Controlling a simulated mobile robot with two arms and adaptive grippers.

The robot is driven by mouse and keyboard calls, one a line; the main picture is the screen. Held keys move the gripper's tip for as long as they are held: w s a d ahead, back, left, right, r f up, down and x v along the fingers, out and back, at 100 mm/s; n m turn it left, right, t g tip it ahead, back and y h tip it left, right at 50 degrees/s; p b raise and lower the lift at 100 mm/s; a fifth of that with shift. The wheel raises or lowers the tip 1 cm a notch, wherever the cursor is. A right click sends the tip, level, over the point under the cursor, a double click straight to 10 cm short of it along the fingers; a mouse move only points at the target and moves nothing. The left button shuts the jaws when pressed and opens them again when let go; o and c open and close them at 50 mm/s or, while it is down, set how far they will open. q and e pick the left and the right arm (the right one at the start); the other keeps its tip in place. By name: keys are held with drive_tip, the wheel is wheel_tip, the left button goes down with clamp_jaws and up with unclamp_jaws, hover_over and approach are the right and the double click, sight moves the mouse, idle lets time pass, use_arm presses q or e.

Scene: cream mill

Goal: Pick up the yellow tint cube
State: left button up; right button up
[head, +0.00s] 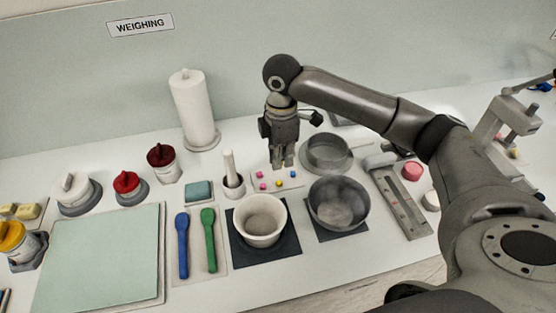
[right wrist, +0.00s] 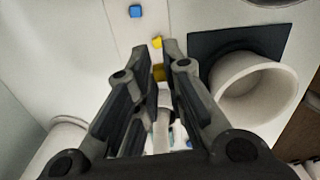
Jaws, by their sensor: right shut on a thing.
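My right gripper (head: 283,163) points straight down over the row of small tint cubes in the head view. In the right wrist view its fingers (right wrist: 157,70) are close together, shut on a dark yellow cube (right wrist: 158,73) that is partly hidden between them. A brighter yellow piece (right wrist: 157,41) shows just beyond the fingertips. A blue cube (right wrist: 136,11) lies further off and also shows in the head view (head: 293,174). A pink cube (head: 278,184) lies near the gripper. My left gripper is not in view.
A white mortar bowl (head: 243,226) on a dark mat and a grey metal bowl (head: 315,207) stand in front of the cubes. A cup with a pestle (head: 233,187) is to the left, and a round metal pan (head: 348,153) to the right.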

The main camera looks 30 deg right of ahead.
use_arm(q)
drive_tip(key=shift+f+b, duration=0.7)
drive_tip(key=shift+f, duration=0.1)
use_arm(e)
drive_tip(key=s+a+r, duration=0.2)
drive_tip(key=s+r, duration=0.2)
drive_tip(key=s, duration=0.5)
drive_tip(key=shift+a+r, duration=0.2)
drive_tip(key=shift+a, duration=0.05)
